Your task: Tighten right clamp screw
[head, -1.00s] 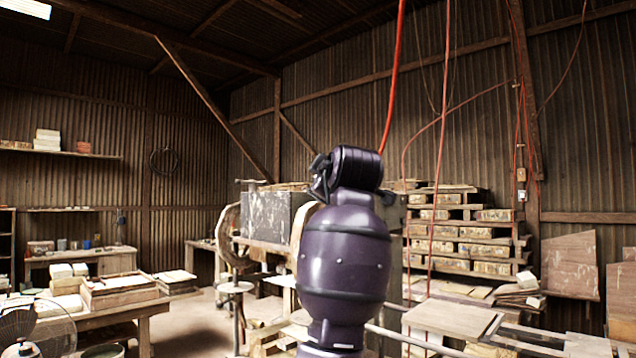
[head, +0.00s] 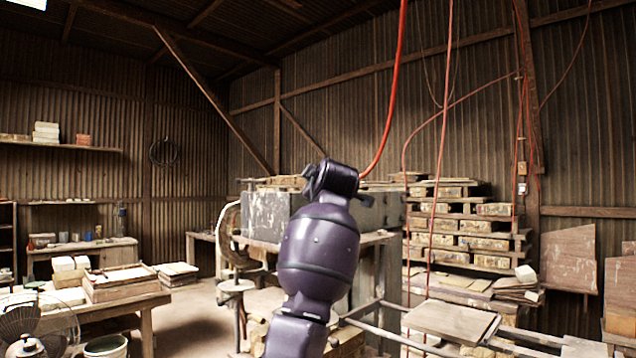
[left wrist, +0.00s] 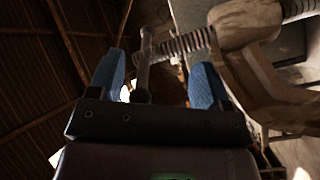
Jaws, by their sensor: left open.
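In the left wrist view my left gripper (left wrist: 155,72) is open, with its two blue fingers apart. The bar handle (left wrist: 144,65) of a clamp screw appears between the fingers, nearer the left one; no contact is visible. The threaded screw (left wrist: 182,44) runs right from the handle into a worn C-shaped clamp (left wrist: 240,22). In the head view my purple arm rises in the middle, and its gripper cannot be made out. The arm hides part of the press (head: 268,215) and the clamp on its right side. My right gripper is in neither view.
Another C-shaped clamp (head: 227,238) is at the press's left side. A round stand (head: 236,287) is in front of it. A board (head: 450,320) lies on rails at the right. Stacked crates (head: 470,230) stand behind. Red hoses (head: 393,90) hang nearby.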

